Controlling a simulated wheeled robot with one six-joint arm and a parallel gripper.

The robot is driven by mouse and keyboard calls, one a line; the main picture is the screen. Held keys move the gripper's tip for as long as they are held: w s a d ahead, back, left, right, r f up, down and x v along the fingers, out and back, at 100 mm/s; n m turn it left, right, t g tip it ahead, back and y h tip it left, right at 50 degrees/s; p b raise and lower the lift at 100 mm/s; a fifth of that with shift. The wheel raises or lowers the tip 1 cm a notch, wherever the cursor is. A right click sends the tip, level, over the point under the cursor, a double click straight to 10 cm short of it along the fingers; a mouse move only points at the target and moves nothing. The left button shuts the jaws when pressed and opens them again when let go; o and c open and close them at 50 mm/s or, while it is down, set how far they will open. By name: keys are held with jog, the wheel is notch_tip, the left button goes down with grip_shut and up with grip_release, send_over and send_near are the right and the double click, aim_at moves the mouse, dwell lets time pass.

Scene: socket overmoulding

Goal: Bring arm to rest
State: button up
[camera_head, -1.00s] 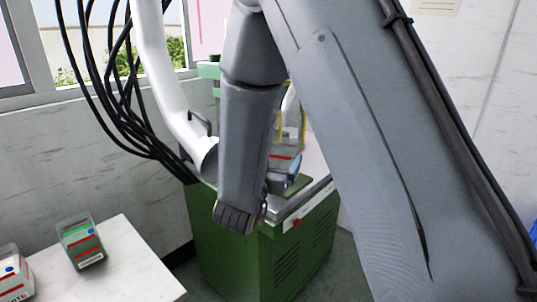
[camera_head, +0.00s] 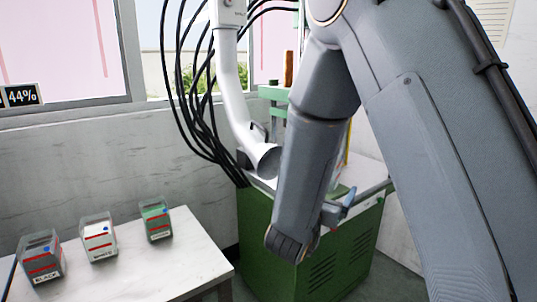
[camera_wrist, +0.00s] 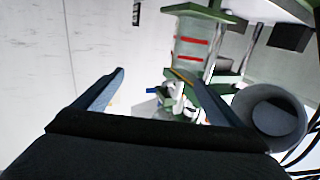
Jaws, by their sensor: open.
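My grey arm fills the right and middle of the head view. My gripper (camera_wrist: 149,72) is open in the wrist view, its two blue-grey fingers apart with nothing between them. In the head view a blue-grey finger shows beside my forearm, and most of my gripper is hidden behind it. A green machine (camera_head: 268,235) stands behind my arm. In the wrist view its green frame and clear, red-striped part (camera_wrist: 192,42) show beyond the right finger, tilted in the picture.
A white extraction pipe (camera_head: 235,95) and black cables (camera_head: 188,110) hang left of my forearm. A white table (camera_head: 185,262) at lower left holds black (camera_head: 42,258), white (camera_head: 98,238) and green (camera_head: 156,220) labelled bins.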

jog(key=s+a+f+n+g+y, duration=0.3)
jog(key=s+f+n+g+y, duration=0.1)
jog(key=s+f+g+y, duration=0.5)
jog(key=s+d+n+g, duration=0.1)
jog(key=s+d+g, duration=0.1)
jog(key=s, duration=0.7)
jog(key=s+d+f+n+g, duration=0.1)
jog(key=s+d+g, duration=0.2)
jog(key=s, duration=0.5)
jog(key=shift+s+d+f+g, duration=0.2)
jog(key=shift+s+f+g, duration=0.1)
jog(key=shift+s+g, duration=0.15)
